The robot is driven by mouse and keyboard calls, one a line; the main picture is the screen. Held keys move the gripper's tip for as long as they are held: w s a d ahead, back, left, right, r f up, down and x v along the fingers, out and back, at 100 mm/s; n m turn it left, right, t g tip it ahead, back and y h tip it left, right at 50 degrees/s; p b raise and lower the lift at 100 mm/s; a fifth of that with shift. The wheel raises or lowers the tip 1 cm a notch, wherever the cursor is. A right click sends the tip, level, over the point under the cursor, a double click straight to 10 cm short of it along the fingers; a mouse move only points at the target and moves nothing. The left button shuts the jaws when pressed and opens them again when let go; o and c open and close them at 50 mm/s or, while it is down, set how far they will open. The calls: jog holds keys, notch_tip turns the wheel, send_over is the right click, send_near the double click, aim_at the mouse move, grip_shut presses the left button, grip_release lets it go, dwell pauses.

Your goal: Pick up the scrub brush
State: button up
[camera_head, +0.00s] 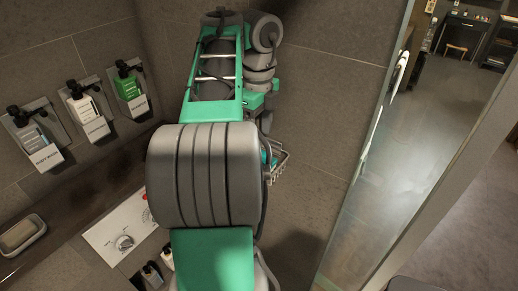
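I cannot make out the scrub brush for certain. A small wire basket (279,165) on the wall, right of my arm, shows only in part. A teal piece (268,157) shows at its left side, and I cannot tell what it is. My green and grey arm covers the middle of the view and hides part of the basket. My gripper is not visible, so its place relative to the basket is hidden.
Soap dispensers (83,108) hang in holders on the left wall. A dish (22,237) with a beige block stands on the ledge at left. A white control plate (120,232) and small bottles (152,275) are lower down. A glass panel (365,165) stands at right.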

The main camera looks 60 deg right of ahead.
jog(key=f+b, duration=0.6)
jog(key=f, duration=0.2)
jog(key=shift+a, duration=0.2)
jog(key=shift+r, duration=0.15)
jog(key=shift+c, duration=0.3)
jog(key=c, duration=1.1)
